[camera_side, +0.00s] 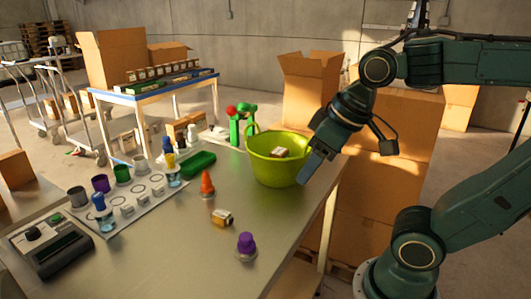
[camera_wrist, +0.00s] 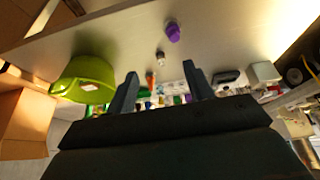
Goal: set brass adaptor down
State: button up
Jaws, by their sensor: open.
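A small brass-coloured piece with pale and dark parts (camera_side: 222,217), which looks like the brass adaptor, lies on the metal table (camera_side: 285,225); it also shows in the wrist view (camera_wrist: 160,58). A similar small pale-and-brown piece (camera_side: 280,152) lies inside the lime green bowl (camera_side: 275,171); I cannot tell for sure which one is the adaptor. My gripper (camera_side: 312,168) is at the bowl's right side, above the table edge. In the wrist view its two fingers (camera_wrist: 162,82) are apart with nothing held between them.
A purple knobbed piece (camera_side: 246,247) and an orange cone (camera_side: 207,184) stand on the table. A white board with several cups and bottles (camera_side: 133,202) is to the left, beside a dark device (camera_side: 50,247). Bare tabletop lies between the bowl and the purple piece.

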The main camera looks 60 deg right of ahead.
jog(key=shift+s+f+t, duration=0.15)
jog(key=shift+s+f, duration=0.1)
jog(key=shift+s, duration=0.4)
jog(key=shift+s+f+t, duration=0.15)
jog(key=shift+s+f, duration=0.05)
jog(key=shift+s, duration=0.45)
